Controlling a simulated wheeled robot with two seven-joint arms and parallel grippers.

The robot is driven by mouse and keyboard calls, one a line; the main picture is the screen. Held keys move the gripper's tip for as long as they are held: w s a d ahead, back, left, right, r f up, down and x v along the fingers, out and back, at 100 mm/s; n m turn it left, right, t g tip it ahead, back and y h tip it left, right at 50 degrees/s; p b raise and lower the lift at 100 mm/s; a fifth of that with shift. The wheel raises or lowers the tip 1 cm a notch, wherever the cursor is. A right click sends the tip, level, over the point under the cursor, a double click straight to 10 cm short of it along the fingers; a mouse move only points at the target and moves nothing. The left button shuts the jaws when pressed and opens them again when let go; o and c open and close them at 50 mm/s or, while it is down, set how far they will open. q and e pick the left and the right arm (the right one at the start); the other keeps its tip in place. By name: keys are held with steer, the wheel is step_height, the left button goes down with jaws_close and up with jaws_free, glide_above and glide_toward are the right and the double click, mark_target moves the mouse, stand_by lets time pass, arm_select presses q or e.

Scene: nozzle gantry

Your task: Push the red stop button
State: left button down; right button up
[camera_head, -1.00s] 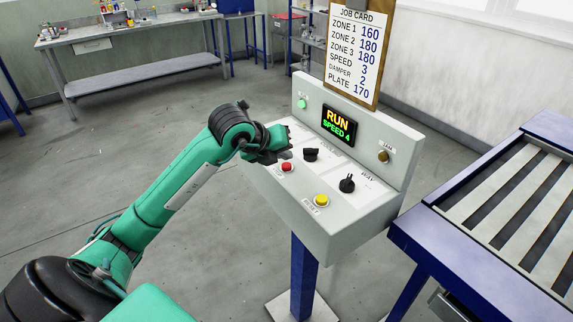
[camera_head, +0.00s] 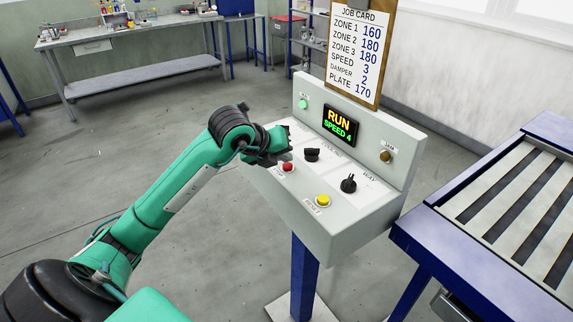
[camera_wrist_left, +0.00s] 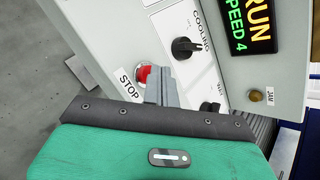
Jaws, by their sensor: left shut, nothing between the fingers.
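The red stop button (camera_head: 288,166) sits on the sloped face of the grey control box (camera_head: 330,222), at its left front. In the left wrist view the red button (camera_wrist_left: 144,74) shows beside its STOP label (camera_wrist_left: 126,82), partly hidden by my fingers. My left gripper (camera_head: 284,156) is shut and empty, with its tips right at the button in the head view. In the left wrist view the fingertips (camera_wrist_left: 160,74) overlap the button's right edge; I cannot tell whether they touch it. My right gripper is not in view.
A yellow reset button (camera_head: 323,200) and two black knobs (camera_head: 348,184) share the panel. The display (camera_head: 340,125) reads RUN, SPEED 4. A job card (camera_head: 355,52) stands above. A blue-framed slatted table (camera_head: 415,232) is close on the right.

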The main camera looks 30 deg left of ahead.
arm_select(q)
steer(key=shift+s+a+f+b, duration=0.2)
steer(key=shift+a+f+b, duration=0.1)
steer(key=shift+f+b, duration=0.2)
steer(key=shift+s+a+f+b, duration=0.15)
steer(key=shift+a+f+b, duration=0.1)
steer(key=shift+f+b, duration=0.25)
stand_by(0.8)
steer(key=shift+w+d+r+p, duration=0.4)
steer(key=shift+d+r+p, duration=0.1)
steer(key=shift+d, duration=0.1)
steer(key=shift+w+d+r, duration=0.2)
steer(key=shift+w+d, duration=0.1)
steer(key=shift+d, duration=0.15)
steer(key=shift+a, duration=0.1)
